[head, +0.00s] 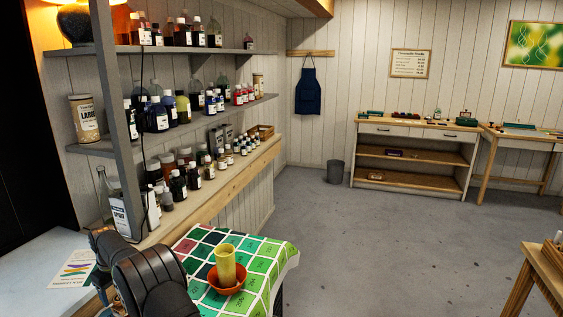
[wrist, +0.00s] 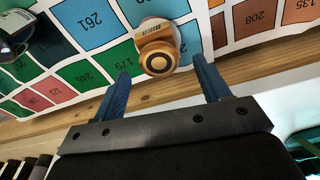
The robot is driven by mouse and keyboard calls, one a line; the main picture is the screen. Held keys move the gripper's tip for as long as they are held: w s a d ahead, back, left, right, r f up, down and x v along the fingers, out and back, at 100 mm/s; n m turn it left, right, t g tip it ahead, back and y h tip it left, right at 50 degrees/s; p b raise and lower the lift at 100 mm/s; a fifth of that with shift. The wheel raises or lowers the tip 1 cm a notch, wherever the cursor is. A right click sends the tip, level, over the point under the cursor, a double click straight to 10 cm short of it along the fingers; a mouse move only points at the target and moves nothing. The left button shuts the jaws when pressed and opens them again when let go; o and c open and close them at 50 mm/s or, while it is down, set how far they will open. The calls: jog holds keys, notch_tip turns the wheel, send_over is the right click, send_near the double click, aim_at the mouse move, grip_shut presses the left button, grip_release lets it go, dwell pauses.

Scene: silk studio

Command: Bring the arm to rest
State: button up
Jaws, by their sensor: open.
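My gripper (wrist: 162,70) shows in the wrist view with its two blue fingers spread wide apart. The space between the fingers is empty. A small round wooden-looking piece with a pale band (wrist: 157,47) shows just beyond the fingertips, over the colour-swatch sheet (wrist: 205,40). I cannot tell its exact distance from the fingers. In the head view my black arm links (head: 150,280) show at the lower left, beside the swatch sheet. The gripper's fingers are not visible in the head view.
An orange bowl (head: 227,286) with a yellow cylinder (head: 226,262) standing in it is on the sheet, close to my arm. Shelves of bottles (head: 160,143) line the wall behind. A dark rounded item (wrist: 14,38) is at the wrist view's upper left. The floor (head: 360,240) is clear.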

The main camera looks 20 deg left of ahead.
dwell(0.3)
notch_tip(320, 180, down, 4)
jog(key=shift+r, duration=0.1)
notch_tip(320, 180, up, 12)
jog(key=d, duration=0.1)
jog(key=f, duration=0.8)
jog(key=a+f, duration=0.1)
jog(key=f, duration=0.2)
jog(key=shift+f, duration=0.4)
notch_tip(320, 180, up, 4)
jog(key=w+d+r, duration=0.6)
jog(key=d+r, duration=0.1)
jog(key=d, duration=0.3)
jog(key=w+d+f+m, duration=0.2)
jog(key=w+d, duration=0.2)
jog(key=d, duration=0.6)
jog(key=w+d+f+m, duration=0.15)
jog(key=w+d, duration=0.25)
jog(key=d, duration=0.5)
jog(key=s+a+f, duration=0.1)
jog(key=a+f, duration=0.2)
jog(key=s+a+f, duration=0.1)
jog(key=a+f, duration=0.1)
jog(key=a, duration=0.2)
jog(key=s+a+f, duration=0.2)
jog(key=a+f, duration=0.1)
jog(key=a, duration=0.1)
jog(key=shift+f, duration=0.35)
jog(key=shift+f+n, duration=0.25)
jog(key=shift+f, duration=0.1)
